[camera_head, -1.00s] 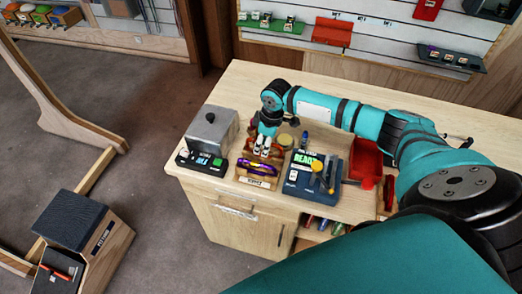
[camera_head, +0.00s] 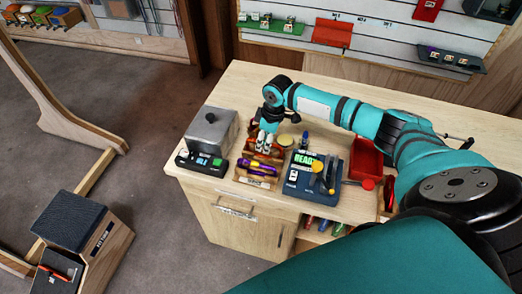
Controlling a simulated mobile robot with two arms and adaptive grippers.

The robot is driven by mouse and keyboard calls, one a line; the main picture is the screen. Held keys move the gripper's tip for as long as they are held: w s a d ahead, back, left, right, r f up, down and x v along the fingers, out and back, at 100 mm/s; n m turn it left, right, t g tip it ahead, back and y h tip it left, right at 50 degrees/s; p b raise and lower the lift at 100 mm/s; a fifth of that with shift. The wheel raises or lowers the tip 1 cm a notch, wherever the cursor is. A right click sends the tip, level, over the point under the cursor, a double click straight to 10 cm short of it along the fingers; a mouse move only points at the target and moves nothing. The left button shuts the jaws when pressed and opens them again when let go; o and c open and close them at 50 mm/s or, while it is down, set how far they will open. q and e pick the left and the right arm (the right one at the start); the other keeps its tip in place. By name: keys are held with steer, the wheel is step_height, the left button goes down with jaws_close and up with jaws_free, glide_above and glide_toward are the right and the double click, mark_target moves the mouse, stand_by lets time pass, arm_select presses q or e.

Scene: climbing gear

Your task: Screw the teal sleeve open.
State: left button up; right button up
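My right arm reaches in from the right. My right gripper (camera_head: 265,143) points down over the back of a wooden rack (camera_head: 255,182) on the bench. Its two pale fingertips are close together; whether they are shut or hold anything is too small to tell. A purple carabiner-like piece with a yellow part (camera_head: 258,168) lies in the front of the rack, just in front of the fingertips. I cannot make out a teal sleeve apart from my own teal arm. My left gripper is not in view.
A grey metal box (camera_head: 210,131) stands left of the rack. A dark blue device with a READY screen (camera_head: 305,160) stands close on its right. A red bin (camera_head: 365,158) is further right. The bench top (camera_head: 255,90) is clear behind them.

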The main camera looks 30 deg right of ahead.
steer(key=shift+r, duration=0.2)
steer(key=shift+r+p, duration=1.05)
steer(key=shift+r, duration=0.25)
steer(key=shift+s+a, duration=0.5)
steer(key=shift+a, duration=0.05)
steer(key=shift+f, duration=0.2)
steer(key=shift+a+f+b, duration=0.1)
steer(key=shift+f+b, duration=0.7)
steer(key=shift+f, duration=0.55)
